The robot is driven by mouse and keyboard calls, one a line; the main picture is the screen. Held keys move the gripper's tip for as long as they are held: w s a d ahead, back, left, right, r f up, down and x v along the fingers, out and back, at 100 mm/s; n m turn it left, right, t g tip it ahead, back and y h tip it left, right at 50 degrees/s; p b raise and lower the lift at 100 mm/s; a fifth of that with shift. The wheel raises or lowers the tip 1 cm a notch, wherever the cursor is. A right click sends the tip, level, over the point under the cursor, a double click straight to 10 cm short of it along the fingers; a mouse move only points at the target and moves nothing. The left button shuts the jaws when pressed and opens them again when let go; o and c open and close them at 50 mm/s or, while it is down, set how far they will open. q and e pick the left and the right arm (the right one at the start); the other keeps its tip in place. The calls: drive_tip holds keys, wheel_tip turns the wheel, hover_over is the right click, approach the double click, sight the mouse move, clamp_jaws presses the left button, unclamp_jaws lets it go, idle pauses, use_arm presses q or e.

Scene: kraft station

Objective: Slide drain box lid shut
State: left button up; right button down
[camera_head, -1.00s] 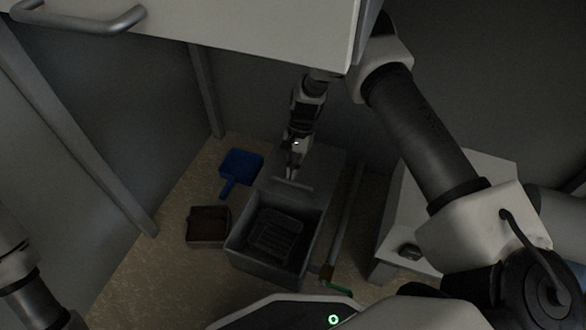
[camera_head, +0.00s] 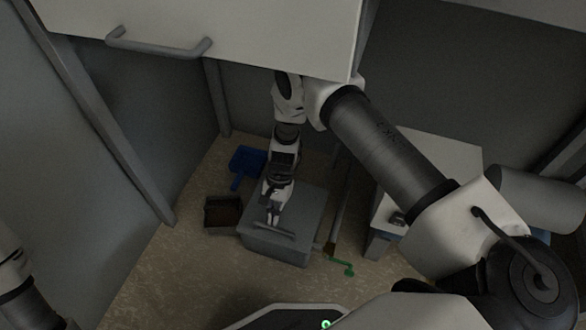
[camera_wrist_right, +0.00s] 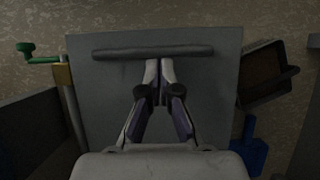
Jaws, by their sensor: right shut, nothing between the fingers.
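The grey drain box (camera_head: 276,247) stands on the floor. Its flat grey lid (camera_head: 300,206) now lies across the top, and no opening shows in the head view. A bar handle (camera_head: 273,229) runs across the lid near its front edge; it also shows in the right wrist view (camera_wrist_right: 152,51). My right gripper (camera_head: 272,219) is shut and empty, pointing down at the lid just behind the bar. In the right wrist view its fingertips (camera_wrist_right: 159,62) are close to the bar; contact is unclear. My left gripper is out of view; only part of that arm shows at the left edge.
A brown-filled tray (camera_head: 222,228) and a blue dustpan (camera_head: 247,160) lie left of the box. A pole and a green crank-like piece (camera_head: 346,266) are at its right, near a white table (camera_head: 432,153). A white cabinet with a handle (camera_head: 160,46) overhangs above.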

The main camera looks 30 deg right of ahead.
drive_tip(key=shift+s+a, duration=0.2)
drive_tip(key=shift+s, duration=0.15)
drive_tip(key=shift+f, duration=0.1)
drive_tip(key=shift+w+d+r, duration=0.1)
drive_tip(key=shift+w+r, duration=0.05)
drive_tip(key=shift+r, duration=0.1)
drive_tip(key=w+d, duration=0.5)
drive_tip(key=d, duration=0.1)
drive_tip(key=w+d, duration=0.3)
drive_tip(key=shift+w+d+r, duration=0.3)
drive_tip(key=shift+d+r, duration=0.05)
